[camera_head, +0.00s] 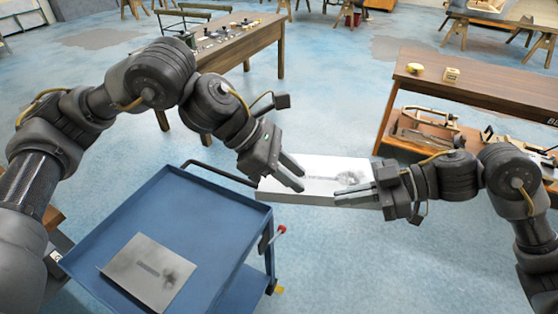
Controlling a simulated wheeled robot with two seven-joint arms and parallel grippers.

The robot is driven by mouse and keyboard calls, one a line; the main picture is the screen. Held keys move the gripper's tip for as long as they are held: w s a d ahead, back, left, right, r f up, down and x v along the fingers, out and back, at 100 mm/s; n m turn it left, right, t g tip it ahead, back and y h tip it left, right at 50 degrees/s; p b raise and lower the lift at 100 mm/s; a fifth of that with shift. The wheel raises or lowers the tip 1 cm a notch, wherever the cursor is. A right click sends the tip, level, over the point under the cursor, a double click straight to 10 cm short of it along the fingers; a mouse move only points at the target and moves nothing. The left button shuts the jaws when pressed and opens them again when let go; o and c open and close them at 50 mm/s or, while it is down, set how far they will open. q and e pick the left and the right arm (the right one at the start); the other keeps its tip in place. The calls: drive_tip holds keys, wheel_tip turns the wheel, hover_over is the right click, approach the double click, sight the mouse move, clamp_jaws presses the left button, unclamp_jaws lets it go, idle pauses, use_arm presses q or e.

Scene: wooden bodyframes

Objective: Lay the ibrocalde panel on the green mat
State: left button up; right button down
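A pale, flat panel (312,186) with a grey printed mark near its right end is level between my two grippers, beyond the blue cart. A second grey panel (140,262), with a dark smudge and small print, lies on the blue cart. The print on both is too small to read, so I cannot tell which is the ibrocalde panel. No green mat is in view.
The blue cart (215,207) stands at the lower left with a raised rim and a black handle. A wooden table (245,45) with small parts is behind at left. A wooden bench (475,85) with a lower shelf stands at right. Open blue floor lies between.

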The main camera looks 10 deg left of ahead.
sight(333, 205)
use_arm(q)
drive_tip(key=x, duration=0.8)
drive_tip(key=shift+r, duration=0.1)
clamp_jaws()
use_arm(e)
drive_tip(key=c, duration=2.1)
unclamp_jaws()
drive_tip(key=o, duration=0.5)
drive_tip(key=v, duration=1.2)
